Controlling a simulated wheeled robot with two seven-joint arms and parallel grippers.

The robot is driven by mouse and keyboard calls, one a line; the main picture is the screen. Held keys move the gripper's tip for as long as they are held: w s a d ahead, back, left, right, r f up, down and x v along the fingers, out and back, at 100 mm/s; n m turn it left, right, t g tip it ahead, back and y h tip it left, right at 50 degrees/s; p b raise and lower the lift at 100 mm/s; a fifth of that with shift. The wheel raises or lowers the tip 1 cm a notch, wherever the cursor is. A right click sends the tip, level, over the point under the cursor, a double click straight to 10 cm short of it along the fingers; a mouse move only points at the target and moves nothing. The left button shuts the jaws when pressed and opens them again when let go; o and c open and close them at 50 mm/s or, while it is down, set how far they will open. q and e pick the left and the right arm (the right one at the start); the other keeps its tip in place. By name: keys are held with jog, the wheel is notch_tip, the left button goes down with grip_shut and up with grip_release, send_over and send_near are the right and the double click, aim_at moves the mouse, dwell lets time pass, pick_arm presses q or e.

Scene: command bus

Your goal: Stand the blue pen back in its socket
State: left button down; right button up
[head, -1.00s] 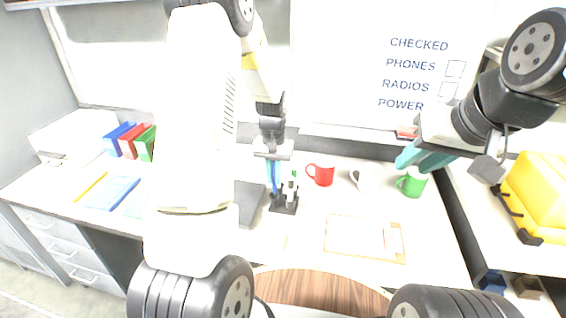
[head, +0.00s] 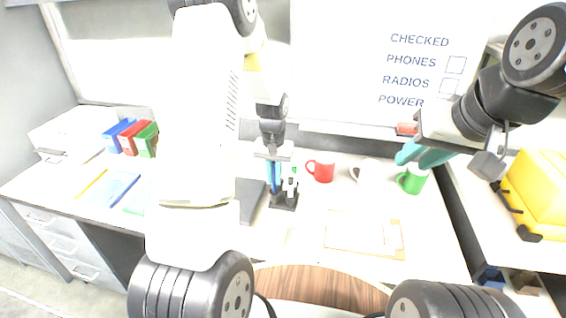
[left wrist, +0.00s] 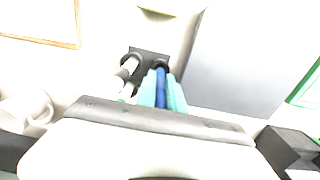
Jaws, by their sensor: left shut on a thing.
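My left gripper (head: 273,174) is shut on the upright blue pen (head: 275,180). The pen also shows between the teal fingers in the left wrist view (left wrist: 160,90). Its lower end is at the black pen stand (head: 284,203) on the desk, over or in the socket on the stand's left side; I cannot tell how deep. The stand shows beyond the fingers in the left wrist view (left wrist: 150,52) and carries other pens, one with a green top (head: 293,176). My right gripper (head: 421,157) looks open and empty, near the green mug.
A red mug (head: 321,171), a white mug (head: 366,172) and a green mug (head: 412,180) stand right of the stand. A dark grey panel (head: 250,199) is close on its left. A clipboard (head: 364,235) lies in front. A yellow case (head: 541,190) is far right.

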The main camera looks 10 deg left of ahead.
aim_at(274, 163)
pick_arm(q)
jog(key=shift+f, duration=0.8)
jog(key=shift+f, duration=0.35)
jog(key=c, duration=1.4)
grip_release()
jog(key=shift+o, duration=0.2)
notch_tip(274, 163, up, 8)
jog(key=shift+f, duration=0.15)
